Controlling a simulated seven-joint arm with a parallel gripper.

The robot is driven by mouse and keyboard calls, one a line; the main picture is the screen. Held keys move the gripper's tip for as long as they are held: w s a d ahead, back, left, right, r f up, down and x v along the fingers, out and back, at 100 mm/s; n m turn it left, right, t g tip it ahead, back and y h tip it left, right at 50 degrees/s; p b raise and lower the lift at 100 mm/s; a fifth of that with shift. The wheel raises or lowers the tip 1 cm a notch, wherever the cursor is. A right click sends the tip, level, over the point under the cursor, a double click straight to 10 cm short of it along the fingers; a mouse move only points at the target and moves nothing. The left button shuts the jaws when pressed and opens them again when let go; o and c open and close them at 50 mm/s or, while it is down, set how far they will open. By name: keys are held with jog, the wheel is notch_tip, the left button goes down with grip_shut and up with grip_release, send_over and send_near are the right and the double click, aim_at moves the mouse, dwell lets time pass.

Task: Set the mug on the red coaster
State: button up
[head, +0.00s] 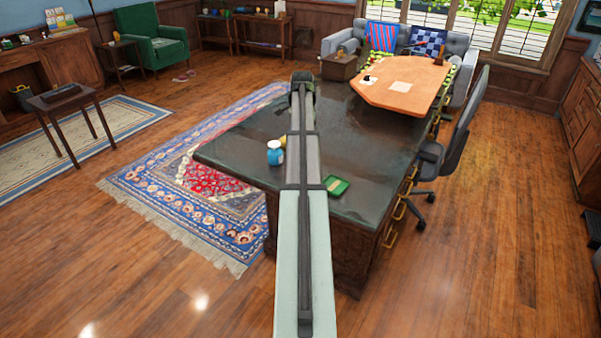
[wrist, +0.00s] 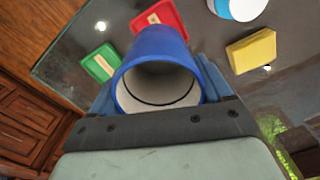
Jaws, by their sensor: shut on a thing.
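The mug (wrist: 158,48) is blue outside and white inside. In the wrist view its open end faces the camera. My gripper (wrist: 158,82) is shut on the mug, with a finger on either side of it. The red coaster (wrist: 165,15) lies on the dark tabletop just beyond the mug, partly covered by it in this view. I cannot tell the height of the mug above the table. In the head view my arm hides the mug and the red coaster.
A green coaster (wrist: 101,63) lies left of the red one; it also shows in the head view (head: 336,186). A yellow block (wrist: 252,50) and a blue-and-white container (wrist: 240,8) are to the right. The dark desk (head: 350,150) has an orange board (head: 398,88) at its far end.

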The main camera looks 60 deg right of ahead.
jog(key=shift+d+f, duration=0.1)
jog(key=shift+f, duration=4.9)
jog(key=shift+f, duration=0.1)
jog(key=o, duration=1.2)
jog(key=shift+c, duration=0.2)
notch_tip(320, 180, up, 12)
jog(key=shift+r, duration=0.1)
